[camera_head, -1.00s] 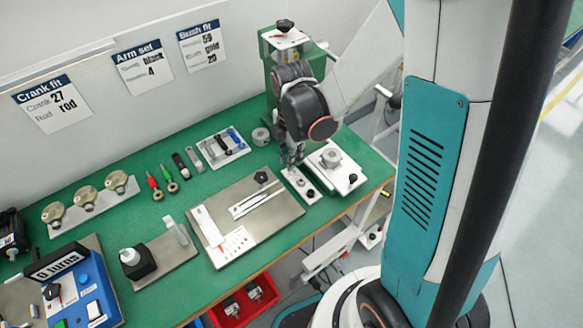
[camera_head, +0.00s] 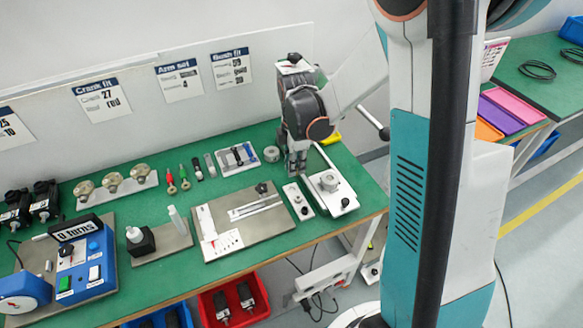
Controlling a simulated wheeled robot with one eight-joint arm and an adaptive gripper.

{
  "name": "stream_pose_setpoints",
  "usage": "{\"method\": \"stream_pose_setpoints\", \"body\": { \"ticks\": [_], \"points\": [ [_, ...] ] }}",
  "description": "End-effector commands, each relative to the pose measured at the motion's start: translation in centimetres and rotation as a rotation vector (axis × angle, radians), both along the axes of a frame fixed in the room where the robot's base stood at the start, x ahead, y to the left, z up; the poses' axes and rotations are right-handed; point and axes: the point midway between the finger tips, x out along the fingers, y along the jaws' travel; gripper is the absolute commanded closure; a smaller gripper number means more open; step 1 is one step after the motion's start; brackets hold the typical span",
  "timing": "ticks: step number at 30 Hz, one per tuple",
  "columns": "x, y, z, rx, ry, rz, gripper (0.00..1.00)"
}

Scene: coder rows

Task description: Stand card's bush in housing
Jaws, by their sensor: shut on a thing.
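The bush fit card (camera_head: 231,67) hangs on the back panel; its heading and some figures show, but its words are blurred. The housing (camera_head: 329,181), a grey round block with a top opening, stands on a white base plate at the bench's right end. A small white plate (camera_head: 307,213) with small bush-like parts lies just left of it. My gripper (camera_head: 297,174) points down above the far end of this plate, left of the housing. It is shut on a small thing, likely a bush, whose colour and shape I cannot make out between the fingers.
A beige board (camera_head: 275,222) with a white slotted strip lies left of the small plate. A grey ring part (camera_head: 271,154) and a tray of tools (camera_head: 237,158) lie behind. The bench's front edge (camera_head: 270,247) is close. A red bin (camera_head: 235,300) stands below.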

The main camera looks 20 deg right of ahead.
Motion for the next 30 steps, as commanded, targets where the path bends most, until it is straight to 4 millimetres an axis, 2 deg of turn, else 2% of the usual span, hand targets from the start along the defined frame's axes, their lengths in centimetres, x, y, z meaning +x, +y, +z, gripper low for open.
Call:
{"method": "stream_pose_setpoints", "body": {
  "ticks": [3,16,18,30],
  "points": [
    [-0.5,-1.0,1.9,0.0,0.001,-0.134,1.0],
    [-2.0,-4.4,6.8,0.001,0.002,-0.659,1.0],
    [-2.4,-5.2,6.1,0.0,0.002,-0.763,1.0],
    [-4.1,-9.0,5.2,0.001,0.004,-1.349,1.0]
  ]
}}
